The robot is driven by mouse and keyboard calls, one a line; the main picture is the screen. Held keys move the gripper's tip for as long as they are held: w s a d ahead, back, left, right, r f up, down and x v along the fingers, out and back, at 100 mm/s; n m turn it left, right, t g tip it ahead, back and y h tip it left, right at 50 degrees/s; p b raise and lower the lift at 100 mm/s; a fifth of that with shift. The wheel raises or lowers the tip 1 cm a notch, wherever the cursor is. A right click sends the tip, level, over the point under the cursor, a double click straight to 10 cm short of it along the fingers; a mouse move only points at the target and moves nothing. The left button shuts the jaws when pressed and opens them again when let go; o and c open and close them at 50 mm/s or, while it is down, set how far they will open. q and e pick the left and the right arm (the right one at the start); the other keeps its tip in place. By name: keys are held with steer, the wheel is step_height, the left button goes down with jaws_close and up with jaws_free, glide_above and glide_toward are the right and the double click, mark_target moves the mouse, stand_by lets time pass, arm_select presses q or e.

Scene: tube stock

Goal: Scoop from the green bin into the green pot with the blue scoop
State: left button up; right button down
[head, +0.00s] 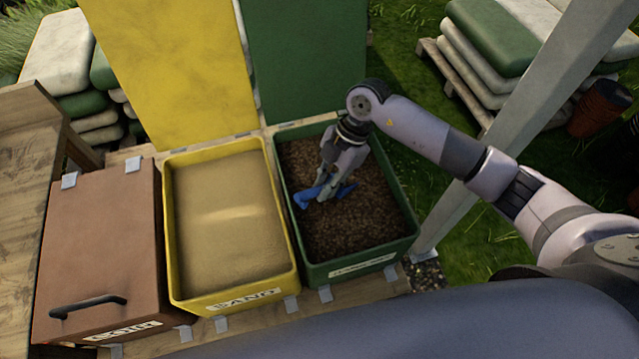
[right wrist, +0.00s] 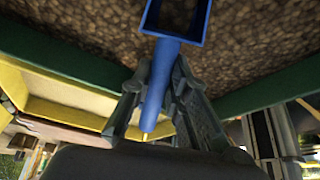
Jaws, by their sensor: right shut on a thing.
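The green bin (head: 398,243) is open and holds dark brown, lumpy material. The blue scoop (head: 310,194) is inside the bin area, at or just above the material. My right gripper (head: 328,188) is shut on the scoop's handle. In the right wrist view the blue scoop (right wrist: 166,70) runs up from between the fingers of my right gripper (right wrist: 160,95), its head over the brown material. Whether the scoop head touches or holds material, I cannot tell. The green pot is not seen in these views. My left gripper is not in view.
The yellow sand bin (head: 287,279) stands open left of the green bin. A closed brown bin (head: 100,245) is farther left. Raised yellow (head: 180,70) and green (head: 305,60) lids stand behind. A grey post (head: 520,130) rises at the right. Stacked sacks (head: 490,50) lie behind.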

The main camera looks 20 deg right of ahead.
steer(key=shift+w+d+r+t+h+p, duration=0.15)
steer(key=shift+r+t+h+p, duration=0.45)
steer(key=shift+h+p, duration=0.75)
steer(key=shift+h, duration=0.35)
steer(key=r+p, duration=0.1)
steer(key=p, duration=0.1)
steer(key=a+r+p, duration=0.1)
steer(key=r+p, duration=0.1)
steer(key=a+r+p, duration=0.1)
steer(key=r, duration=0.1)
steer(key=shift+s+r+p, duration=0.25)
steer(key=shift+s+p, duration=0.15)
steer(key=shift+t+h, duration=0.4)
steer(key=shift+h, duration=0.1)
steer(key=shift+s+a+r+p, duration=0.15)
steer(key=shift+a+r+p, duration=0.2)
steer(key=shift+r+p, duration=0.3)
steer(key=shift+s+a+r+p, duration=0.2)
steer(key=shift+a+r+p, duration=0.15)
steer(key=shift+r+p, duration=0.25)
steer(key=shift+s+a+r+p, duration=0.15)
steer(key=shift+a+r+p, duration=0.2)
steer(key=shift+r+p, duration=0.25)
